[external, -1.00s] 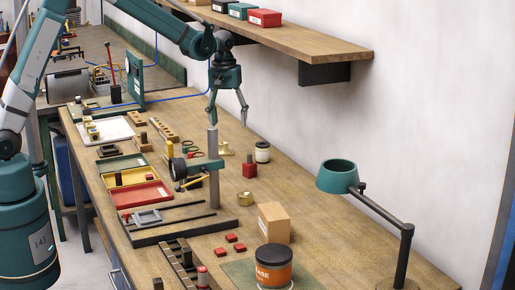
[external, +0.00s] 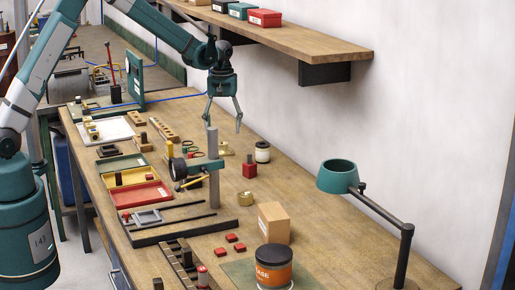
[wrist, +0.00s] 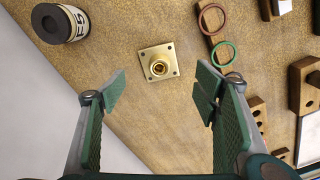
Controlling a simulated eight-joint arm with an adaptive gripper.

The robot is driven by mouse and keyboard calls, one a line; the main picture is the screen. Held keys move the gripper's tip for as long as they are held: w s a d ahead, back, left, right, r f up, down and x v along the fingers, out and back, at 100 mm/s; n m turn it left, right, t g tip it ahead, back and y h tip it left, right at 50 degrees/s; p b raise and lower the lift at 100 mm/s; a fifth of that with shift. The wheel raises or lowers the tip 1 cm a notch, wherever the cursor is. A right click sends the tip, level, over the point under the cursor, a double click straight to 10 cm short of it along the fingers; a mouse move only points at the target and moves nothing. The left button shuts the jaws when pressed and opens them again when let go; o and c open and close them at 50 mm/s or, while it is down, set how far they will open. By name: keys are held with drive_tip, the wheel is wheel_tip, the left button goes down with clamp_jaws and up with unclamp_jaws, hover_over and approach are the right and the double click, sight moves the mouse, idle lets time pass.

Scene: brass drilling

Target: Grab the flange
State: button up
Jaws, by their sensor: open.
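The flange (wrist: 158,64) is a brass square plate with corner holes and a round raised hub with a bore. It lies flat on the wooden bench. In the external view the flange (external: 226,149) shows small behind the drill stand's column, partly hidden. My gripper (wrist: 162,88) is open and empty, pointing down above the bench. In the wrist view the flange lies between and beyond the fingertips, not touching them. In the external view my gripper (external: 223,126) hangs above the flange, near the top of the column.
The drill stand's grey column (external: 213,170) stands close to my gripper. A white, dark-lidded jar (wrist: 60,22) is left of the flange, and green and red rings (wrist: 222,53) are right. The wall shelf (external: 300,50) is above.

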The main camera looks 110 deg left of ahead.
sight(223, 143)
drive_tip(key=shift+f, duration=1.15)
drive_tip(key=shift+f, duration=2.6)
drive_tip(key=shift+r, duration=0.1)
drive_tip(key=c, duration=1)
clamp_jaws()
